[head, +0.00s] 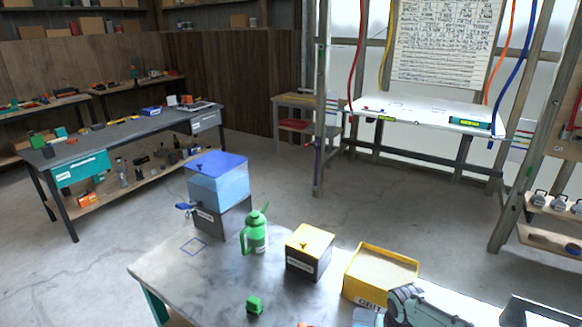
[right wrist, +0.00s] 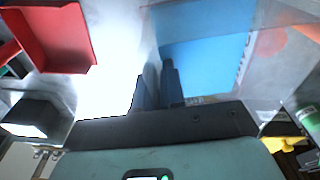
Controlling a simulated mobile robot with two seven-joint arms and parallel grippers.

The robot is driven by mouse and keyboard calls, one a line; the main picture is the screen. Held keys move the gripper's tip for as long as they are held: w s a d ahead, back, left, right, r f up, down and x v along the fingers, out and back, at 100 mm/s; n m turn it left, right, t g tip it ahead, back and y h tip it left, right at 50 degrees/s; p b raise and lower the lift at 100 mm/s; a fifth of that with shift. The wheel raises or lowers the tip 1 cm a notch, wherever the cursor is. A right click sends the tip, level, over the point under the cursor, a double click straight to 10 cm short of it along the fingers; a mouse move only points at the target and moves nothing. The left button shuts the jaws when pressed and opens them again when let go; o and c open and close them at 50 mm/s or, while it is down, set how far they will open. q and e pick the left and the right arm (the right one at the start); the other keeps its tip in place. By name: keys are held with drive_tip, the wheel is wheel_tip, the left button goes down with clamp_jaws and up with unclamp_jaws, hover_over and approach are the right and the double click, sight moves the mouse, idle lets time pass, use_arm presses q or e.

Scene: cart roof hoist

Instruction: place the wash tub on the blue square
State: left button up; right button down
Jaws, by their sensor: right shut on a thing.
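In the right wrist view, my right gripper (right wrist: 157,80) is shut on the edge of a light blue thing (right wrist: 212,50), which appears to be the wash tub. Only part of it shows, so its full shape and tilt cannot be told. In the head view my right arm is at the bottom right, and the tub cannot be made out there. My left gripper is in neither view.
The blue-topped tank (head: 217,182) with a tap stands beside the square. A green can (head: 256,235), a black and yellow box (head: 309,263), a yellow grit box (head: 357,283) and a small green object (head: 255,305) stand on the table (head: 190,275). A red tray (right wrist: 58,35) shows in the wrist view.

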drive_tip(key=a+f+n, duration=0.1)
drive_tip(key=a+f, duration=0.1)
drive_tip(key=f, duration=0.1)
drive_tip(key=s+a+f+n, duration=0.1)
drive_tip(key=a+f, duration=0.1)
drive_tip(key=a+f+n, duration=0.1)
drive_tip(key=a+f, duration=0.1)
drive_tip(key=f, duration=0.1)
drive_tip(key=shift+s+a+f+y, duration=0.15)
drive_tip(key=shift+a+f+y, duration=0.15)
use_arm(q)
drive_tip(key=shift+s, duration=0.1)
use_arm(e)
drive_tip(key=shift+d+r, duration=0.1)
drive_tip(key=shift+d, duration=0.05)
